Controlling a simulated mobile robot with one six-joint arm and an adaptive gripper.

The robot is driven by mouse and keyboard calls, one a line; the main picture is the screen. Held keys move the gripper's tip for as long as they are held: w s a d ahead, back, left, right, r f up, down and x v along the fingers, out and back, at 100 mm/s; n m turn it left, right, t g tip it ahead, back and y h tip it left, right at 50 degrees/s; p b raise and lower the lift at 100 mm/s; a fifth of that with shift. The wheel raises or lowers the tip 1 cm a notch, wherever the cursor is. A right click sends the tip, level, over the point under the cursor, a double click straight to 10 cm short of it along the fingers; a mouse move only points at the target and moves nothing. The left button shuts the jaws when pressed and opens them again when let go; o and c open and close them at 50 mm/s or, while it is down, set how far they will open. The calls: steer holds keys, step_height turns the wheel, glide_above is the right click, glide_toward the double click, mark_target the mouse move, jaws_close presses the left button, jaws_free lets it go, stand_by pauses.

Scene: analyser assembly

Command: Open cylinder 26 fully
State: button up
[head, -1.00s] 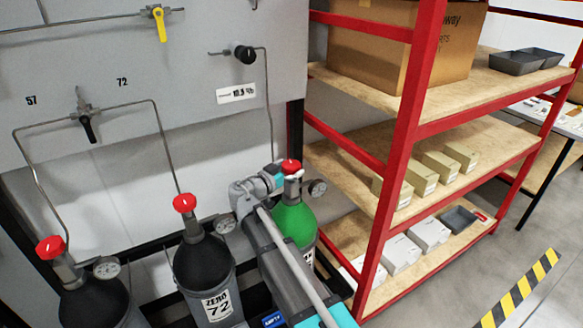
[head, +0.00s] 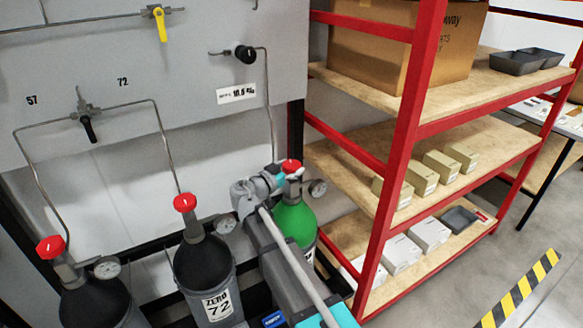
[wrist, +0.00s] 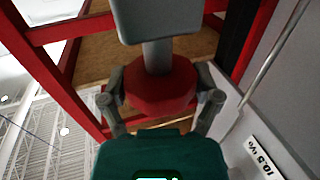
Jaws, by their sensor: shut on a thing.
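A green gas cylinder (head: 293,222) stands right of two dark cylinders, with a red handwheel (head: 291,166) on its valve and a gauge (head: 317,188) beside it. My gripper (head: 281,179) is at this handwheel. In the wrist view the red handwheel (wrist: 160,90) sits between the two fingers of my gripper (wrist: 160,82), which are shut on its sides. The grey valve stem and body (wrist: 158,25) show beyond it. My arm covers much of the green cylinder's front; no number 26 is readable on it.
The dark cylinder marked ZERO 72 (head: 203,264) and another dark cylinder (head: 95,300) stand to the left, both with red handwheels. A red-framed shelf (head: 405,150) stands close on the right. A thin pipe (head: 269,100) runs down the panel behind the green cylinder.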

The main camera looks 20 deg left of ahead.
steer(key=shift+n+y, duration=0.3)
steer(key=shift+y, duration=0.2)
steer(key=shift+d+n+t+y, duration=0.15)
steer(key=shift+n+t+y, duration=0.45)
steer(key=shift+n+y, duration=1.35)
steer(key=shift+y, duration=0.7)
steer(key=shift+n+y, duration=0.65)
steer(key=shift+y, duration=0.7)
steer(key=shift+w+a+y, duration=0.1)
steer(key=shift+a+y, duration=0.15)
steer(key=shift+y, duration=0.05)
steer(key=o, duration=0.9)
steer(key=shift+o, duration=0.2)
steer(key=shift+d, duration=0.1)
steer(key=s+d, duration=0.1)
steer(key=s, duration=1.1)
steer(key=shift+d, duration=0.15)
